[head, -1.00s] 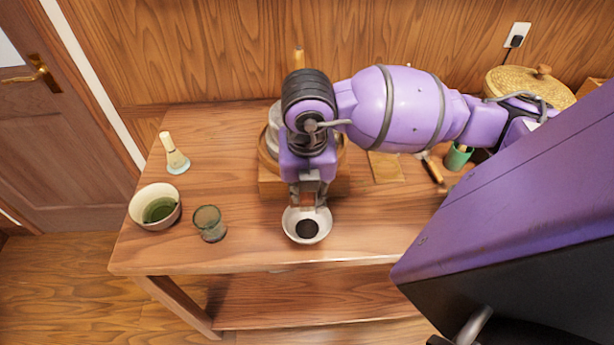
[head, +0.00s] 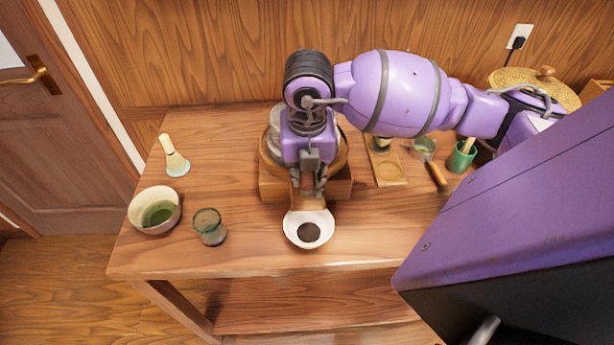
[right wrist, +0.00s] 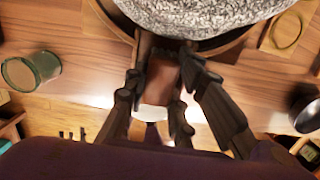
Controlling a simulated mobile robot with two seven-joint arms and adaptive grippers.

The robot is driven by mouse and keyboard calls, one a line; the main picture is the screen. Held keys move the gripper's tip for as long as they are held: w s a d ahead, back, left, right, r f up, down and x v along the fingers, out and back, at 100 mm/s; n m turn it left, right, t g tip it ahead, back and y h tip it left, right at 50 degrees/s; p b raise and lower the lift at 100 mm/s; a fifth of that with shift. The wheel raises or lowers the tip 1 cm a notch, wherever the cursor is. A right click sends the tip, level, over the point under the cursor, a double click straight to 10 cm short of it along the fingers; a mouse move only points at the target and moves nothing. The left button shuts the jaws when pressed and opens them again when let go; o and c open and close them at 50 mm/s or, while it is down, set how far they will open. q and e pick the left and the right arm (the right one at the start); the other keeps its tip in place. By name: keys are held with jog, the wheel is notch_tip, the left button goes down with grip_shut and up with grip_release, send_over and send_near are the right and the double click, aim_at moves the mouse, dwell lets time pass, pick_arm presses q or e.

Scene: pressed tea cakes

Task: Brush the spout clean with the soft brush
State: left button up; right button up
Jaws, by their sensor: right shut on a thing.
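My right gripper (head: 309,186) is shut at the front of the round mill (head: 333,152), just above the white bowl (head: 309,217). The held thing is mostly hidden by the fingers; I take it for the soft brush, though its bristles cannot be made out. The right wrist view shows a reddish-brown piece (right wrist: 160,85) between the fingers, which may be the brush or the spout. The tan spout (head: 304,203) seems to end over the bowl, which holds dark matter. The grey top stone (right wrist: 205,15) also shows there. My left gripper is out of view.
At the left are a whisk (head: 174,157), a bowl with green liquid (head: 140,212) and a green cup (head: 209,227). At the right are a wooden board (head: 392,178), a brown-handled tool (head: 436,174) and a green holder (head: 461,160). The front left tabletop is clear.

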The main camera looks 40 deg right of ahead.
aim_at(308, 205)
jog(key=shift+s+a+f+p, duration=0.15)
jog(key=shift+s+a, duration=0.25)
jog(key=shift+s, duration=0.25)
jog(key=shift+s+a+f+p, duration=0.1)
jog(key=shift+s+a, duration=0.3)
jog(key=shift+s, duration=0.3)
jog(key=shift+s+a+f+p, duration=0.15)
jog(key=shift+s+a, duration=0.25)
jog(key=shift+s, duration=0.25)
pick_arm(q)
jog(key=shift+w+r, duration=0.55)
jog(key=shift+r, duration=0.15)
pick_arm(e)
jog(key=shift+r, duration=0.1)
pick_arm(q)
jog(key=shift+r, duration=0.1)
pick_arm(e)
jog(key=shift+r, duration=0.1)
